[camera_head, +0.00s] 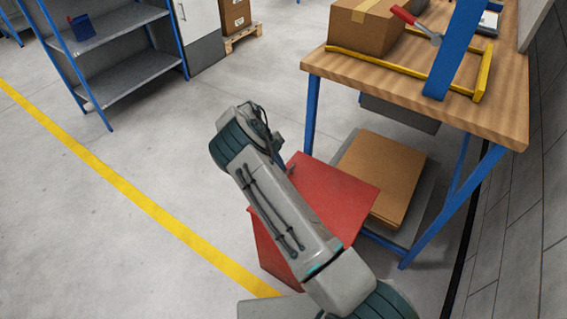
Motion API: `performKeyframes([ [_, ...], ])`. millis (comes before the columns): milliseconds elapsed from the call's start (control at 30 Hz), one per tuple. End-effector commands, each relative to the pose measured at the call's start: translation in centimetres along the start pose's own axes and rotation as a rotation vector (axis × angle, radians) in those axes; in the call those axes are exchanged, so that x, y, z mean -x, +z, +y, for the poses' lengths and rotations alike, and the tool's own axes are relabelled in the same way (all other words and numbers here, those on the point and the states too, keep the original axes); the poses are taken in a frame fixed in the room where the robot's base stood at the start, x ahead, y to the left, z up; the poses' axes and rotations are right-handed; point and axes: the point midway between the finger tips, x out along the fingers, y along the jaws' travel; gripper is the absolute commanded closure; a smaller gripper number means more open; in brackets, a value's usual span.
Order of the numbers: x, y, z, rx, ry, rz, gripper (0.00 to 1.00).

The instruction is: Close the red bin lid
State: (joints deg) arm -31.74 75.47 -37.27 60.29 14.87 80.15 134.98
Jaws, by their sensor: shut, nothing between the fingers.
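The red bin (269,252) stands on the floor in the lower middle, left of the workbench. Its flat red lid (340,197) shows as a broad panel to the right of my arm. My arm crosses in front of the bin and hides the middle of it, including much of the lid's left side. I cannot tell whether the lid lies fully flat on the rim or is tilted. My gripper's fingers are not clearly visible; the far end of my arm is above and behind the bin, and a small grey part shows at the lid's far-left edge.
The wooden workbench (490,115) with blue legs is close on the right, carrying a cardboard box (367,30) and yellow rails. Flat cardboard (381,176) lies on its lower shelf. A blue-framed shelf (125,70) stands back left. The floor at left is clear.

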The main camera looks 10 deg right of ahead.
Motion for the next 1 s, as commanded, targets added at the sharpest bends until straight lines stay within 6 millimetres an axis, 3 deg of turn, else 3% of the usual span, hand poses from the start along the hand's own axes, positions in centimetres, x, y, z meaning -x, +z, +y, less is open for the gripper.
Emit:
performKeyframes([
  [100,-1.1,0.9,0.2,0.001,-0.001,0.0,1.0],
  [400,-1.7,1.5,0.4,0.001,0.0,-0.001,1.0],
  [867,-1.9,1.6,0.4,0.001,0.003,-0.001,1.0],
  [1000,-0.7,1.6,0.4,0.002,0.001,-0.004,1.0],
])
